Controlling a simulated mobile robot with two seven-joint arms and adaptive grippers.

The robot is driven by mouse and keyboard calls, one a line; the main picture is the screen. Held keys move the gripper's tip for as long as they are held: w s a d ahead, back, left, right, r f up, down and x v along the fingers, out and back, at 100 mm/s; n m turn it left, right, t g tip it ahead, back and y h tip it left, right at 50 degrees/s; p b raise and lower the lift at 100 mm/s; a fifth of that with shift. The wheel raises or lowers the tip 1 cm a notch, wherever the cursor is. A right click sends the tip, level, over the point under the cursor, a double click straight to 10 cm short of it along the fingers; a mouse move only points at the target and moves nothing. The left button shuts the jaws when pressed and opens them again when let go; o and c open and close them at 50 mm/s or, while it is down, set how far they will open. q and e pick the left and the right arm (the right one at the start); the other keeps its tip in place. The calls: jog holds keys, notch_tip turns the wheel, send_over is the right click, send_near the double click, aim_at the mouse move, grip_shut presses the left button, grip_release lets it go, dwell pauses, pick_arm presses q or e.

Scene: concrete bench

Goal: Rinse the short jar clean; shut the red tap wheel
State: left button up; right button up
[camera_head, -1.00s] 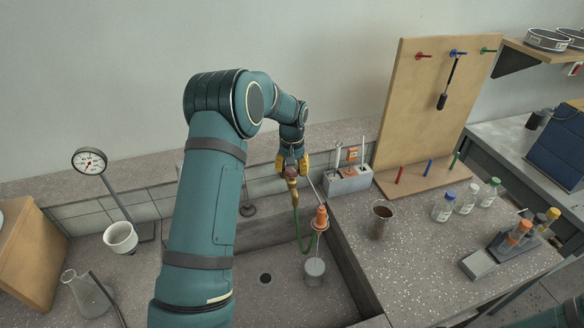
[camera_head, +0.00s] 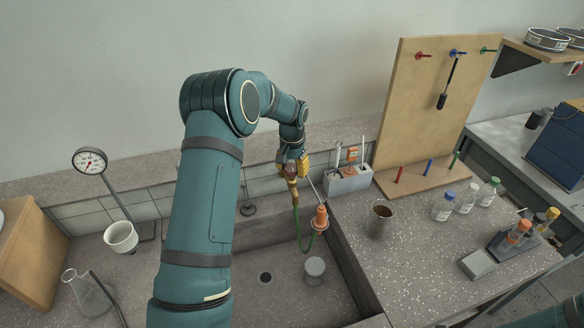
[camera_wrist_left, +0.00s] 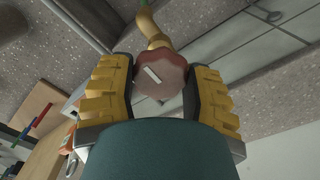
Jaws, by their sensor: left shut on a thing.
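My left gripper (camera_head: 292,166) reaches over the back of the sink (camera_head: 240,277), its yellow fingers shut on the red tap wheel (camera_wrist_left: 172,82). In the left wrist view the wheel sits between both fingers, with a pale bar mark on its face. The brass tap (camera_head: 294,190) hangs below, with a green hose (camera_head: 300,235) running from it. A short grey jar (camera_head: 315,276) stands upright in the sink, below an orange nozzle (camera_head: 321,215). The inside of the jar is too small to judge. My right gripper is not in view.
A metal cup with brown contents (camera_head: 381,229) stands on the right bench, near several capped bottles (camera_head: 443,208) and a tube rack (camera_head: 510,245). A grey caddy (camera_head: 349,182) is behind the sink corner. A white cup (camera_head: 121,239) and flask (camera_head: 90,294) are at left.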

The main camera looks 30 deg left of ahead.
aim_at(292, 168)
pick_arm(q)
jog(key=o, duration=1.2)
notch_tip(292, 168, up, 12)
jog(key=shift+f, duration=0.1)
